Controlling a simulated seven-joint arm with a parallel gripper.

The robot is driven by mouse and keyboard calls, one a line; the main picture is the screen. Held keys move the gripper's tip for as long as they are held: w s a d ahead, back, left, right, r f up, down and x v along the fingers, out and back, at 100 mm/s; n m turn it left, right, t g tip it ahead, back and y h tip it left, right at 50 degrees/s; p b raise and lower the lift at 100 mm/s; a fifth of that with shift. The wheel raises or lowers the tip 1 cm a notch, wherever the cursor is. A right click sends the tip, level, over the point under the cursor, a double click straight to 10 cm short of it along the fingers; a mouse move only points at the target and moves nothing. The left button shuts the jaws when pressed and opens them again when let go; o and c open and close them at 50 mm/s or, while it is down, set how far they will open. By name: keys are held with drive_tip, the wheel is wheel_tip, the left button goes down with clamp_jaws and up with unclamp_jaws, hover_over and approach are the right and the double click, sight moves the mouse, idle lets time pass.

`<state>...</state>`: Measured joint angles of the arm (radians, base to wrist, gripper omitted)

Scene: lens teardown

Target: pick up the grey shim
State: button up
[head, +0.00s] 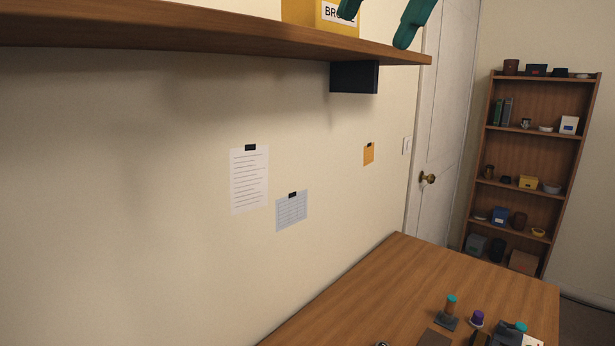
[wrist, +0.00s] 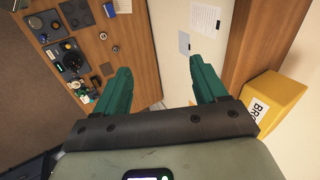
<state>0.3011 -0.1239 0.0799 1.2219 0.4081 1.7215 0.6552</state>
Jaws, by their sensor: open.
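I cannot pick out the grey shim in either view. In the wrist view, several small parts lie on and around dark pads (wrist: 47,22) on the wooden table, too small to tell apart. My gripper (wrist: 160,64) has two teal fingers spread wide with nothing between them. It is high up, well away from the parts on the table. In the head view my gripper (head: 375,29) shows only partly, at the top edge in front of the shelf.
A wooden shelf (head: 200,30) with a yellow box (head: 340,22) is close to my gripper. A bookcase (head: 537,150) stands far right.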

drive_tip(key=w+d+m+y, duration=0.5)
drive_tip(key=w+d+m, duration=0.4)
drive_tip(key=w+d, duration=0.15)
drive_tip(key=w+d+f+m+t+y, duration=0.25)
drive_tip(key=d+m, duration=0.45)
drive_tip(key=d, duration=0.5)
approach(381, 346)
drive_tip(key=shift+s+d+r+n+y, duration=0.15)
drive_tip(key=shift+s+d+r, duration=0.1)
drive_tip(key=shift+d, duration=0.3)
drive_tip(key=shift+s+d+r+n+y, duration=0.15)
drive_tip(key=shift+s+d, duration=0.1)
drive_tip(key=shift+d, duration=0.35)
drive_tip(key=shift+a+f, duration=0.15)
drive_tip(key=shift+f, duration=0.2)
drive_tip(key=x, duration=1)
drive_tip(key=shift+w+a, duration=0.15)
drive_tip(key=shift+w, duration=0.15)
drive_tip(key=c, duration=1.2)
